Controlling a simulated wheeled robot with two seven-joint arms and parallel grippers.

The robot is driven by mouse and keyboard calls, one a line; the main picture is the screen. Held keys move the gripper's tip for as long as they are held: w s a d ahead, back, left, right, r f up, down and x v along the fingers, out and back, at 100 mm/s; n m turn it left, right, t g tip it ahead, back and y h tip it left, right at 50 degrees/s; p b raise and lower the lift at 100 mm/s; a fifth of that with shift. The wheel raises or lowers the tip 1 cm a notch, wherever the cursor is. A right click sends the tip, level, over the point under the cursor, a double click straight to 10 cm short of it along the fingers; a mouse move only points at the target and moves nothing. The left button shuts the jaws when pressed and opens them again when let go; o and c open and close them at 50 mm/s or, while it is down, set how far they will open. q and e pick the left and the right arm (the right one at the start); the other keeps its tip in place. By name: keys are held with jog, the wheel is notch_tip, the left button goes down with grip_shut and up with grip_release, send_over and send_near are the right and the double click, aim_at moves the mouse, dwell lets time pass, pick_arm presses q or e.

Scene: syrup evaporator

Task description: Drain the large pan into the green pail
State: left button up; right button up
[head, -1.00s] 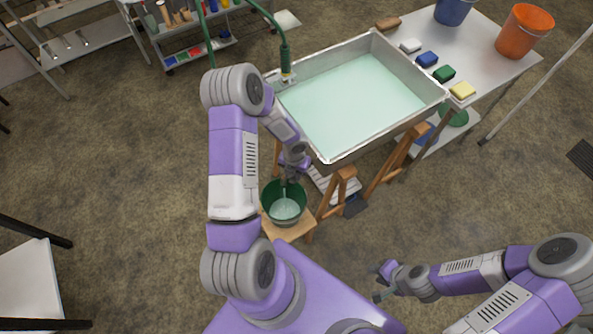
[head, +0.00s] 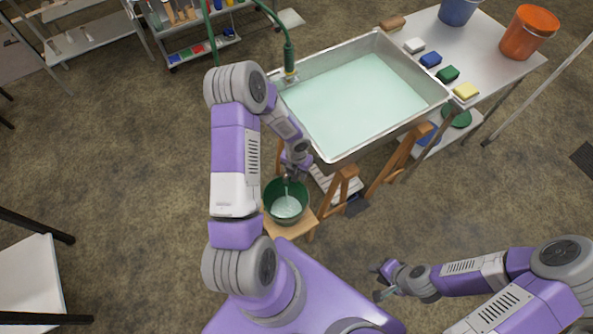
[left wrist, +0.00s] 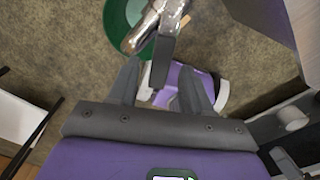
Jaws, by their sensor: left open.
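The large metal pan (head: 408,70) stands on wooden supports, with pale green liquid across its floor. The green pail (head: 270,190) sits below the pan's near left corner and holds pale liquid. A thin pale stream falls into it. My left gripper (head: 292,172) is above the pail at that corner, partly hidden by my arm. In the left wrist view its fingers (left wrist: 160,82) are apart, with a dark lever (left wrist: 162,58) of a shiny metal valve (left wrist: 150,25) between them. The pail (left wrist: 113,20) shows beyond the valve. My right gripper (head: 379,283) is open and empty, low at the right.
The pail rests on a small wooden stool (head: 299,229). A side table (head: 480,60) holds colored blocks, a blue bucket (head: 457,10) and an orange bucket (head: 528,32). A green hose pipe (head: 289,55) reaches the pan's far left corner. Floor at lower right is clear.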

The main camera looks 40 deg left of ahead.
pick_arm(q)
notch_tip(320, 180, up, 6)
jog(key=shift+r+p, duration=0.25)
jog(key=shift+p, duration=0.65)
jog(key=shift+r, duration=0.5)
jog(key=shift+c, duration=0.3)
